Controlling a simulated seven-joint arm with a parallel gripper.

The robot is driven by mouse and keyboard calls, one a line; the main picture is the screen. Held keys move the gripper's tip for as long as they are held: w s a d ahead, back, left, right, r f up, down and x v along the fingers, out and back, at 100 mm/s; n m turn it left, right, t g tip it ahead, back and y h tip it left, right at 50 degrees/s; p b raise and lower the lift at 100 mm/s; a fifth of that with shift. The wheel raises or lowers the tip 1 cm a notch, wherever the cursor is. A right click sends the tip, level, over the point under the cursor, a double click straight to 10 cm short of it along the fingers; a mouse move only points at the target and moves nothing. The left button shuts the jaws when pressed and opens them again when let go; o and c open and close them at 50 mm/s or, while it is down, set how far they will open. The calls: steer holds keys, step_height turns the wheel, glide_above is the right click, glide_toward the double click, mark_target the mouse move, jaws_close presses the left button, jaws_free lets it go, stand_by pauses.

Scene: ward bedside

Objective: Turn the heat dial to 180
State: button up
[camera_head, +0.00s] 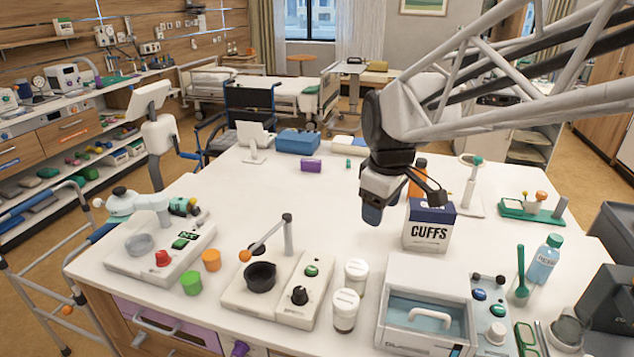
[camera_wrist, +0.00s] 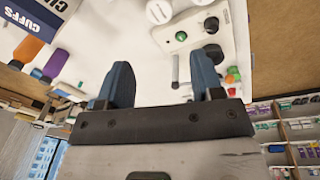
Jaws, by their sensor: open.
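A black dial (camera_head: 299,295) sits on the right-hand panel of a white warmer unit (camera_head: 238,298), below a green button (camera_head: 312,270). It also shows at the top of the wrist view (camera_wrist: 211,25), beside the green button (camera_wrist: 181,36). Its markings are too small to read, and which control is labelled heat cannot be told. My gripper (camera_head: 372,214) hangs above the table, just left of the CUFFS box and away from the dial. In the wrist view its two blue fingers (camera_wrist: 163,78) are apart with nothing between them.
Two white jars (camera_head: 350,291) stand right of the warmer unit. A white bath unit (camera_head: 430,310) with a knob (camera_head: 497,331) is farther right. The CUFFS box (camera_head: 429,226) and an orange bottle (camera_head: 417,177) stand close to my gripper. The table middle is clear.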

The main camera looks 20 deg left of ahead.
steer(key=w+a+f+n, duration=0.1)
steer(key=w+a+n, duration=0.15)
steer(key=a, duration=0.45)
steer(key=w+a+f+n, duration=0.1)
steer(key=a+n, duration=0.2)
steer(key=a, duration=0.4)
steer(key=n+g, duration=0.1)
steer(key=n, duration=1.3)
glide_above(159, 254)
steer(key=shift+h, duration=0.3)
step_height(159, 254, down, 14)
steer(key=shift+w+f, duration=0.1)
steer(key=shift+f, duration=0.15)
steer(key=shift+f, duration=0.15)
steer(key=shift+f, duration=3.75)
steer(key=c, duration=0.9)
